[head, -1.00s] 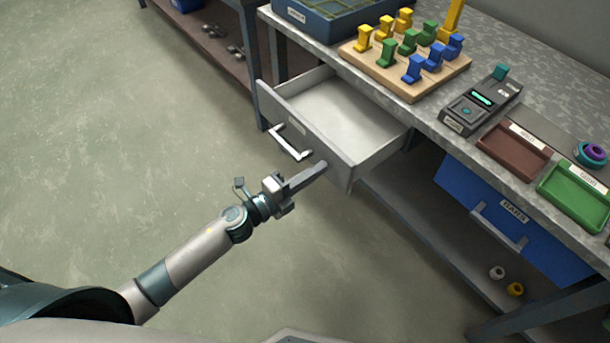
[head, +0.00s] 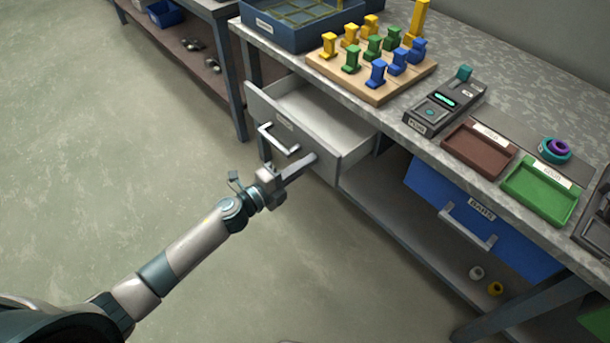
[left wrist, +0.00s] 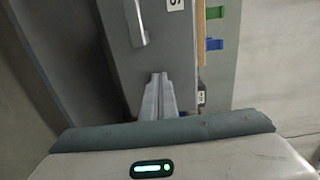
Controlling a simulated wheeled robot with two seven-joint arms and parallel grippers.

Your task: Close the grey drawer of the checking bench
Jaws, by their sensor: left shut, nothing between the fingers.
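The grey drawer (head: 335,130) of the checking bench (head: 425,90) stands partly pulled out and looks empty inside. Its front carries a light bar handle (head: 278,140). My left gripper (head: 313,159) is shut and empty, with its fingertips at the lower right part of the drawer front, right of the handle. In the left wrist view the shut fingers (left wrist: 158,80) point at the grey drawer front (left wrist: 160,52), with the handle (left wrist: 138,22) beside them. They look to be touching or very near the front. My right gripper is not in view.
A blue drawer (head: 480,225) with a handle is shut, to the right under the bench top. On top are a wooden board (head: 372,75) with coloured blocks, a grey device (head: 444,107), a brown tray (head: 478,150) and a green tray (head: 540,192). The floor at left is clear.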

